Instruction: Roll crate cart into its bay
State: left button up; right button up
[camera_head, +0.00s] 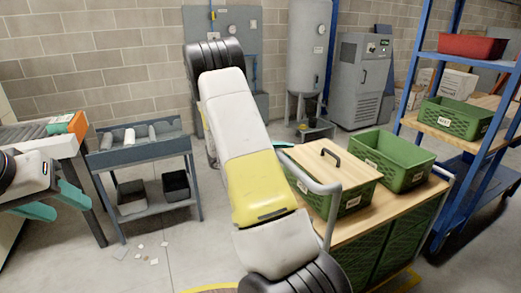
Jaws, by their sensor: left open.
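The crate cart (358,226) stands at the lower right, with a wooden top, green crates below and a grey tubular handle (332,213) on its left side. On its top are an open green crate (405,176) and a green crate with a wooden lid (345,207). My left gripper (70,208) is open at the left edge, apart from the cart, its teal fingers in front of a grey bench. My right arm crosses the middle; a teal bit of my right gripper (281,144) shows by the handle's far end, and the rest is hidden. I cannot tell whether it touches.
A blue rack (428,55) with crates stands at the right, close to the cart. A grey tray stand (146,152) is at the left. A tank (308,50) and cabinet (362,82) stand at the back. Small scraps lie on the floor (150,249); yellow marking shows below.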

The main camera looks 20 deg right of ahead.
jog(key=shift+o, duration=0.9)
jog(key=shift+a, duration=0.1)
jog(key=a+r, duration=0.1)
jog(key=a, duration=0.6)
jog(key=shift+a+r, duration=0.25)
jog(key=shift+a, duration=0.05)
